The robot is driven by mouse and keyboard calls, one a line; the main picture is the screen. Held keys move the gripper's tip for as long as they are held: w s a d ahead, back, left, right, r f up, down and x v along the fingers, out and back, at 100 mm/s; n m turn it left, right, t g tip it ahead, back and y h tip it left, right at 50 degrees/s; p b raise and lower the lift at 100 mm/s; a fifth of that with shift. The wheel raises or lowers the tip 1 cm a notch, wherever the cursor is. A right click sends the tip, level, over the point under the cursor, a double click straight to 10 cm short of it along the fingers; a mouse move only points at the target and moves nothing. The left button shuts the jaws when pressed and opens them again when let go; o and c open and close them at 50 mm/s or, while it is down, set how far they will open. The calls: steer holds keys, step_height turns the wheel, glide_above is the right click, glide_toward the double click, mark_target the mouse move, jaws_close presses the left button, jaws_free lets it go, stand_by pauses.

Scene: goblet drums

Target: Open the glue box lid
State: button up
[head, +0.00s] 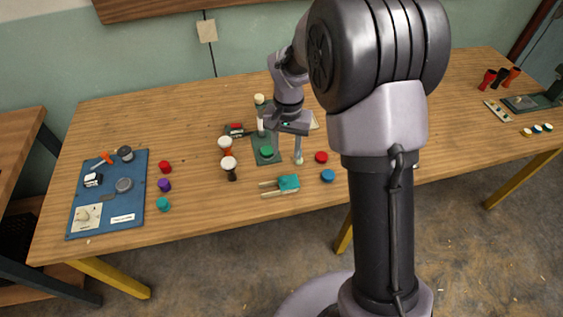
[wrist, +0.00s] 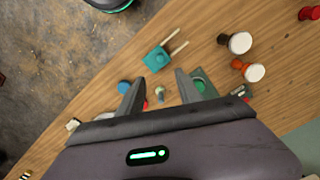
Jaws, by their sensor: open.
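I cannot pick out a glue box or its lid for certain. My gripper (head: 298,150) hangs over the middle of the table, fingers pointing down. In the wrist view my gripper (wrist: 158,84) is open, with nothing gripped. A green round piece (head: 266,151) lies on a dark green board (head: 268,160) left of the gripper. A teal block with two pale prongs (head: 289,183) lies nearer the table's front edge, apart from the gripper.
A red disc (head: 321,157) and a blue disc (head: 328,176) lie right of the gripper. Two white-topped goblet drums (head: 228,163) stand to the left. A blue board (head: 112,205) with small items lies far left.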

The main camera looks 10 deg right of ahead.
mark_target(284, 177)
step_height(284, 177, down, 14)
steer(key=b, duration=0.4)
steer(key=shift+w+a+r, duration=0.1)
steer(key=shift+w+r, duration=0.05)
jaws_close()
stand_by(0.9)
